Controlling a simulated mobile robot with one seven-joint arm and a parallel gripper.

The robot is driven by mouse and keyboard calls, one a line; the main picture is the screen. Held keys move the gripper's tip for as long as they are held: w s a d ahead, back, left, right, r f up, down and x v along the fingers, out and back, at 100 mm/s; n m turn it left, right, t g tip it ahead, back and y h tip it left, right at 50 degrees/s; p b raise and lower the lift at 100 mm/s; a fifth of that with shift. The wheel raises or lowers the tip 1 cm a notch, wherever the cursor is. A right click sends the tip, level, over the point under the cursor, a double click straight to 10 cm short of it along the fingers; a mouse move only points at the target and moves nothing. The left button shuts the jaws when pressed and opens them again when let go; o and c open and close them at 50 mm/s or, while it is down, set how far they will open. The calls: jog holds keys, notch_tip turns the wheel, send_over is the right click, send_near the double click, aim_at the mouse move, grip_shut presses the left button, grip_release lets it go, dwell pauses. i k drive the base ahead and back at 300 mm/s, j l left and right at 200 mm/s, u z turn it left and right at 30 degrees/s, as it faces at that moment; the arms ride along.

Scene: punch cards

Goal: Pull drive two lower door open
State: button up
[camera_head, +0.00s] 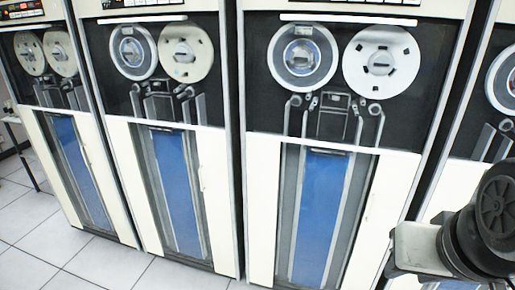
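Several tape drive cabinets stand in a row, and no readable number shows which is drive two. The far left drive has a lower door (55,130) that looks closed. The second from left has a white-framed lower door (123,155) with a blue-backed window (175,180), also apparently closed, with a small handle-like mark (202,178) on its right side. The third, nearest the middle, has a similar lower door (262,190) with a blue window (322,215). Part of my arm shows at the lower right; my gripper's fingers are not visible.
A fourth drive (500,75) is cut off at the right edge, partly behind my arm. Light floor tiles (90,262) are clear in front of the left drives. A thin-legged table (18,140) stands at far left.

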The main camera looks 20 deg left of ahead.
aim_at(211, 142)
jog(key=u, duration=1.45)
jog(key=i+z, duration=0.1)
jog(key=i, duration=0.55)
jog(key=i+z, duration=0.1)
jog(key=i, duration=0.6)
jog(key=i+j+z, duration=0.1)
jog(key=i, duration=0.55)
jog(key=j, duration=0.1)
